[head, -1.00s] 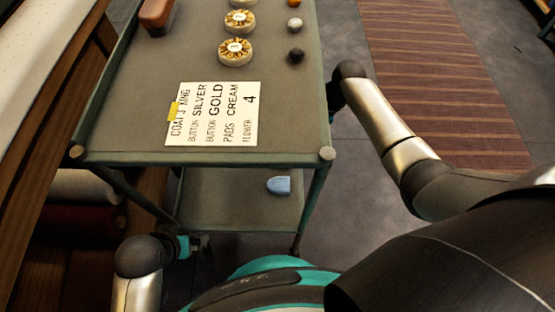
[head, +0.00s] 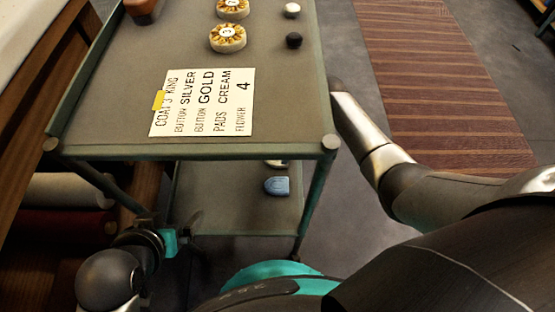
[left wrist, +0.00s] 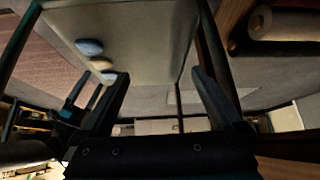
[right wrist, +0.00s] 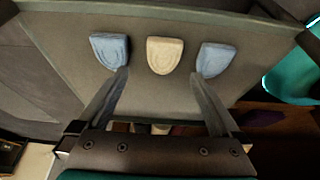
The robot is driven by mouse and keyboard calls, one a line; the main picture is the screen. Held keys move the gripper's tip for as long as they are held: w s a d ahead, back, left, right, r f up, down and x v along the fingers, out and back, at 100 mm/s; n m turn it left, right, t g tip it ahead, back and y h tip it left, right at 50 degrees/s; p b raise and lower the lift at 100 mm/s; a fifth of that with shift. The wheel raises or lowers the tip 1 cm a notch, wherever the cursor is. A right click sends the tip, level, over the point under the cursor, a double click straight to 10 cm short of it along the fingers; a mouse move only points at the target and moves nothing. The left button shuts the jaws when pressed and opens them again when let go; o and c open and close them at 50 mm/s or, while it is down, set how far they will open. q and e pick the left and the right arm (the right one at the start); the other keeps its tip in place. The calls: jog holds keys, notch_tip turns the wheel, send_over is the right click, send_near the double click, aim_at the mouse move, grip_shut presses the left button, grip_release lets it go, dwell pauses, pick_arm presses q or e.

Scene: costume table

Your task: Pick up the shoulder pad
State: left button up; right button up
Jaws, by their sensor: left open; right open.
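Shoulder pads lie on the cart's lower shelf (head: 225,205). In the head view a blue pad (head: 276,186) shows, with a cream pad (head: 277,164) behind it, mostly hidden by the upper shelf. The right wrist view shows a cream pad (right wrist: 165,54) between two blue pads (right wrist: 109,48) (right wrist: 214,58). My right gripper (right wrist: 160,90) is open and empty, facing the row; it is hidden in the head view. My left gripper (head: 188,228) is open and empty at the lower shelf's left front. The left wrist view shows the pads off to one side of its open fingers (left wrist: 160,88).
The upper shelf (head: 110,100) overhangs the pads. It carries a card (head: 203,103) reading "PADS CREAM", flower buttons (head: 228,38) and small balls (head: 294,41). A cart leg (head: 314,195) stands at the front right. Fabric rolls (head: 70,190) lie at the left.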

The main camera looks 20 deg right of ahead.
aim_at(273, 164)
jog(key=shift+w+a+f, duration=0.1)
jog(key=shift+a+f, duration=0.05)
jog(key=shift+f, duration=0.25)
jog(key=shift+a+f+b, duration=0.15)
jog(key=shift+f+b, duration=0.25)
jog(key=shift+b, duration=0.15)
jog(key=shift+b+x, duration=0.7)
jog(key=shift+x, duration=0.2)
jog(key=shift+b+x, duration=0.65)
jog(key=shift+x, duration=0.2)
pick_arm(q)
jog(key=w+d+r+t+h, duration=0.2)
jog(key=w+d+t+h, duration=0.1)
jog(key=d+t, duration=0.4)
jog(key=shift+d+t+h+b, duration=0.4)
jog(key=shift+d+h, duration=0.15)
jog(key=shift+h, duration=0.15)
pick_arm(e)
jog(key=shift+s+a+f, duration=0.1)
jog(key=shift+s+f, duration=0.15)
jog(key=shift+f, duration=0.2)
pick_arm(q)
jog(key=shift+r, duration=0.15)
pick_arm(e)
jog(key=c, duration=1.4)
